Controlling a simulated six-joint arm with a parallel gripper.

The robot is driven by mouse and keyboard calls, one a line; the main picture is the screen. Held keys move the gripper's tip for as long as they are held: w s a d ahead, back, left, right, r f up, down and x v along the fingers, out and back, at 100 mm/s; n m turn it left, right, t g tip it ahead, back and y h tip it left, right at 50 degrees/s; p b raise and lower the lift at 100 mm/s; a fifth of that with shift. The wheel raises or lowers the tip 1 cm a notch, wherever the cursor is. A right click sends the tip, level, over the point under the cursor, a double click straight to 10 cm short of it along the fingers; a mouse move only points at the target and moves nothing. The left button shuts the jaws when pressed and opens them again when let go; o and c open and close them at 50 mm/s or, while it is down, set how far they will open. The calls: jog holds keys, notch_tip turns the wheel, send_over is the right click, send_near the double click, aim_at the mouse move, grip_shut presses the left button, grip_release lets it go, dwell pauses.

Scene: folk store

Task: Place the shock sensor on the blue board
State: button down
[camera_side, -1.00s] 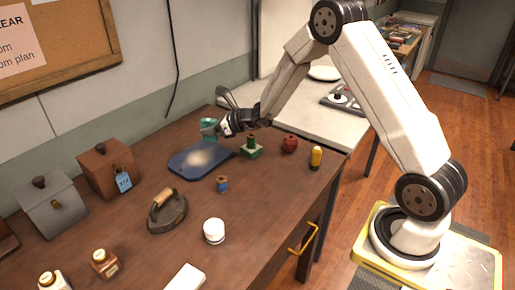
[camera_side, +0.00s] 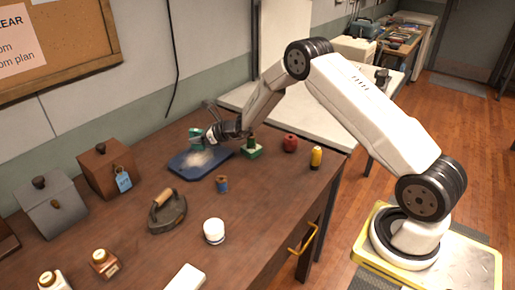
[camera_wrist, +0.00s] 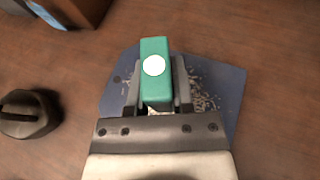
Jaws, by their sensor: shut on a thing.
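The shock sensor is a green block with a white round spot; it shows large in the wrist view (camera_wrist: 155,72) and small in the side view (camera_side: 196,138). My gripper (camera_wrist: 156,85) is shut on it, one finger on each side. In the side view my gripper (camera_side: 207,138) holds it at the far part of the blue board (camera_side: 188,164). The blue board lies flat on the brown table, with pale crumbs on it; in the wrist view it shows behind the sensor (camera_wrist: 232,85). I cannot tell whether the sensor touches the board.
A green-based item (camera_side: 251,150), a red round item (camera_side: 290,144) and a yellow bottle (camera_side: 316,157) stand right of the board. A small blue spool (camera_side: 222,184), an old iron (camera_side: 167,211) and a white jar (camera_side: 214,231) stand nearer. A brown box (camera_side: 107,170) is to the left.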

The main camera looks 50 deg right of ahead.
aim_at(199, 145)
jog(key=shift+w+f, duration=0.3)
jog(key=shift+f, duration=1.55)
jog(key=shift+f, duration=0.15)
jog(key=shift+c, duration=2.4)
grip_release()
jog(key=shift+s+d+r, duration=0.15)
jog(key=shift+s+r, duration=0.2)
jog(key=v, duration=1.1)
jog(key=shift+s, duration=0.15)
